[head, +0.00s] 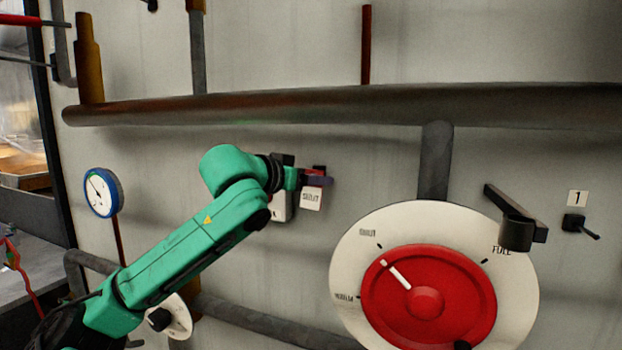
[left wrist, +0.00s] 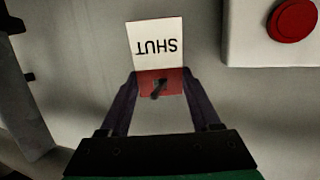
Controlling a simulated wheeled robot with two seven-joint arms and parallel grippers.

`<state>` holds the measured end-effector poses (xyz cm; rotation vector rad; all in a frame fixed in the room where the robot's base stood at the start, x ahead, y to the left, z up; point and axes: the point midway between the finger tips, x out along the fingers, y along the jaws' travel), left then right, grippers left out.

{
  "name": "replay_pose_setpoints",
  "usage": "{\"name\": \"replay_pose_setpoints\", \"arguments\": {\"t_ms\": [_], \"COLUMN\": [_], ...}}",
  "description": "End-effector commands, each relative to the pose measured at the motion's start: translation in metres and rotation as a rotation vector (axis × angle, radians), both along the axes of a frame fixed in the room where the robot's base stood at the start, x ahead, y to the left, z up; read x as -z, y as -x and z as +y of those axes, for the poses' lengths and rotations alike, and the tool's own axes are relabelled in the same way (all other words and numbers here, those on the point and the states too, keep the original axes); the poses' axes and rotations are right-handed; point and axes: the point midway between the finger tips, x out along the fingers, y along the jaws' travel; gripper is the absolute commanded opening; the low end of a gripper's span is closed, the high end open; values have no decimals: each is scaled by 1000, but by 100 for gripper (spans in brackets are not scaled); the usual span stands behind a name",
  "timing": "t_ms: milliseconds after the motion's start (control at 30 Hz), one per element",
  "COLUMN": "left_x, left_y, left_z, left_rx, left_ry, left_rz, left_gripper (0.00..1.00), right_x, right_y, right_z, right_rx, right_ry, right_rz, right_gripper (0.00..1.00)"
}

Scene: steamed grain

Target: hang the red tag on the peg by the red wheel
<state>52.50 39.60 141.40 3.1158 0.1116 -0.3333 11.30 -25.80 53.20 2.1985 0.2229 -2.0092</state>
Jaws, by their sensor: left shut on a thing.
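The red tag (left wrist: 174,76) has a red end and a white card lettered SHUT, which reads upside down in the left wrist view. My left gripper (left wrist: 160,92) is shut on its red end, one dark finger on each side. A short dark mark lies on the red end; I cannot tell whether it is a hole or a peg. In the head view the tag (head: 312,201) hangs card down close to the wall, left of the red wheel (head: 425,299). A dark peg (head: 580,224) juts from the wall right of the wheel, under a plate marked 1. My right gripper is not in view.
A dark bracket (head: 516,232) with an arm stands out at the wheel dial's upper right. A thick pipe (head: 350,105) runs across above. A white box with a red button (left wrist: 293,20) is close to the gripper. A blue gauge (head: 101,192) is at left.

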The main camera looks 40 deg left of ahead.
Motion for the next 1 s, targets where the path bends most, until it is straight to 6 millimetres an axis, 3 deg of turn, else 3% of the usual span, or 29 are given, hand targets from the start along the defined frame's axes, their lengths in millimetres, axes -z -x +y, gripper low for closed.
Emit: {"name": "replay_pose_setpoints", "arguments": {"t_ms": [200,233,300,600,700,867,1000], "left_x": [0,0,0,0,1,-1,-12], "left_y": [0,0,0,1,8,42,85], "left_z": [0,0,0,0,0,-3,-6], "left_rx": [0,0,0,-1,-2,-2,-2], "left_ry": [0,0,0,0,-1,-3,-3], "left_rz": [-1,-1,-1,0,-3,-8,-8], "left_gripper": [8,72,98,99,99,99,99], "right_x": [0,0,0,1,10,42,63], "right_y": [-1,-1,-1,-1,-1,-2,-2], "right_z": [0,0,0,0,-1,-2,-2], "right_rx": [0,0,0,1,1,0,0], "right_ry": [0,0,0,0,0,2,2], "right_rz": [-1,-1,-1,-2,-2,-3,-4], "right_gripper": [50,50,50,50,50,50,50]}}
